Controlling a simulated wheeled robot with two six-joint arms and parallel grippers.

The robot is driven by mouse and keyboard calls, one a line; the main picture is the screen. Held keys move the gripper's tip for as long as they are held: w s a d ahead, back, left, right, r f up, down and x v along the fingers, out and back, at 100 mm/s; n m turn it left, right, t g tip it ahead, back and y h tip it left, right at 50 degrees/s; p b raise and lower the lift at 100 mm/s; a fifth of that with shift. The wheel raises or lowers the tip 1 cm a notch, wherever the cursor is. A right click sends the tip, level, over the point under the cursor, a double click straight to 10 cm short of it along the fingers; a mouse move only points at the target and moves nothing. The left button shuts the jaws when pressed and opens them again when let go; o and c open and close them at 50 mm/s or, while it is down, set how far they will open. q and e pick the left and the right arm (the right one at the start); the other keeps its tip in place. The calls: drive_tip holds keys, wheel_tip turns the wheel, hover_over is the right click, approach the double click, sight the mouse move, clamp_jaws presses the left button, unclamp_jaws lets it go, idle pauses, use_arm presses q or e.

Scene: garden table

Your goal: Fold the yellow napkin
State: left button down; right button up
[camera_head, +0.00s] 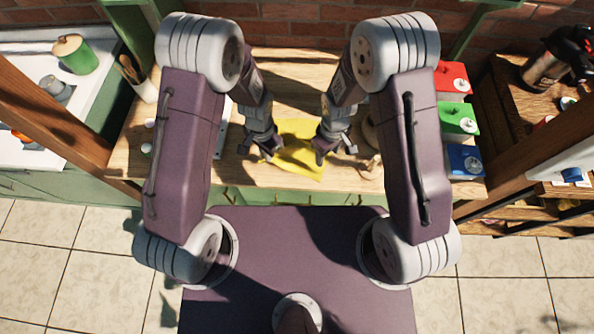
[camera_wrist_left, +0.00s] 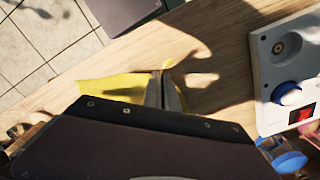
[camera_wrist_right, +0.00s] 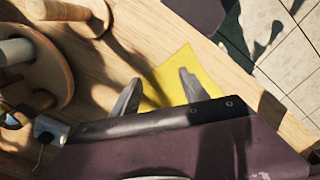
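The yellow napkin (camera_head: 300,160) lies on the wooden table, near its front edge, between my two grippers. It also shows in the left wrist view (camera_wrist_left: 115,88) and the right wrist view (camera_wrist_right: 190,65). My left gripper (camera_head: 268,156) is at the napkin's left edge. Its fingers (camera_wrist_left: 162,90) are close together with yellow cloth at their tips, and they appear shut on the napkin edge; the exact pinch is partly hidden. My right gripper (camera_head: 324,157) is over the napkin's right side. Its fingers (camera_wrist_right: 158,92) are spread apart, with nothing seen between them but napkin and table below.
Red (camera_head: 452,77), green (camera_head: 458,117) and blue (camera_head: 465,160) boxes stand at the table's right end. Round wooden pieces (camera_wrist_right: 60,10) are beside my right gripper. A white device (camera_wrist_left: 290,60) lies left of the napkin. A utensil cup (camera_head: 146,91) stands at the back left.

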sight(315, 173)
drive_tip(key=shift+c, duration=0.9)
drive_tip(key=s+a+r+m, duration=0.2)
drive_tip(key=r, duration=0.1)
drive_tip(key=a+r+m, duration=0.1)
drive_tip(key=r, duration=0.1)
drive_tip(key=shift+s+a+r+m, duration=0.1)
drive_tip(key=shift+s+a+m, duration=0.05)
drive_tip(key=shift+s+m, duration=0.2)
drive_tip(key=shift+c, duration=0.6)
drive_tip(key=f, duration=0.9)
drive_tip(key=shift+s+f, duration=0.2)
drive_tip(key=shift+f, duration=0.15)
drive_tip(key=shift+c, duration=0.3)
clamp_jaws()
drive_tip(key=shift+r, duration=2.5)
